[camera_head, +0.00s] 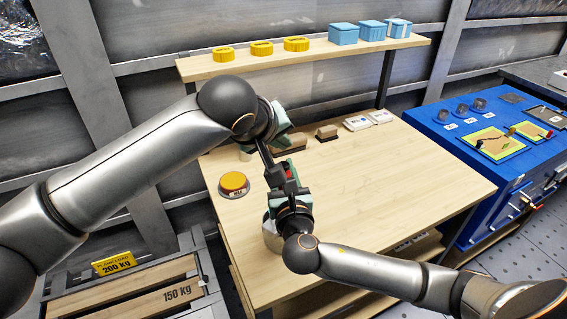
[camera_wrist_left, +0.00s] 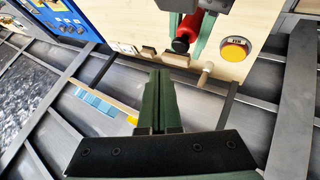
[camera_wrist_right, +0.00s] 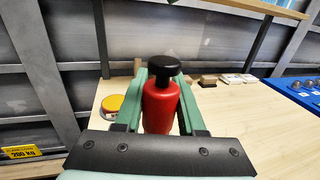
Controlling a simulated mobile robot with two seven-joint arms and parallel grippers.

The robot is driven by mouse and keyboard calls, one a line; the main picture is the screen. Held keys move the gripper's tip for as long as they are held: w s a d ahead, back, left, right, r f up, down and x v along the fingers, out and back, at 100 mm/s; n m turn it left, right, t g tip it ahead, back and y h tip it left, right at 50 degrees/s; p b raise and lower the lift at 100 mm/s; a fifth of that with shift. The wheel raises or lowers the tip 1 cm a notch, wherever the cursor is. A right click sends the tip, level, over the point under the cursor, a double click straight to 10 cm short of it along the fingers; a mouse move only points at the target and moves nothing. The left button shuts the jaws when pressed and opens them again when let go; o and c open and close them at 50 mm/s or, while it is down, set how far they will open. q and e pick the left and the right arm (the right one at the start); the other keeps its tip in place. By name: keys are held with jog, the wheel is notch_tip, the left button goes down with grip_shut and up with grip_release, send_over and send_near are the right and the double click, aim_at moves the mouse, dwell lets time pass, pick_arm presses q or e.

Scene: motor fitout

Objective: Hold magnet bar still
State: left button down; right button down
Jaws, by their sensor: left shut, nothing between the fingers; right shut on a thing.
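A red cylinder with a black knob on top stands between the green fingers of my right gripper (camera_wrist_right: 162,76), which is shut on it. The red cylinder (camera_wrist_right: 160,108) also shows in the left wrist view (camera_wrist_left: 181,45). I cannot tell whether it is the magnet bar. No other thing is clearly a magnet bar. My left gripper (camera_wrist_left: 160,76) is shut, its green fingers together with nothing between them. It is apart from the red cylinder. In the head view, the arms hide much of the area around both grippers.
An orange-yellow button (camera_head: 234,182) sits on the wooden table (camera_head: 400,175). Brown blocks (camera_head: 326,132) and white boxes (camera_head: 357,123) lie at the back. A shelf (camera_head: 215,71) above carries yellow rings and blue boxes. A blue cabinet (camera_head: 440,128) stands at right. The table's right half is clear.

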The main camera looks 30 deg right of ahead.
pick_arm(q)
jog(key=shift+r, duration=1.4)
pick_arm(e)
jog(key=shift+c, duration=2.1)
grip_release()
jog(key=shift+s, duration=0.1)
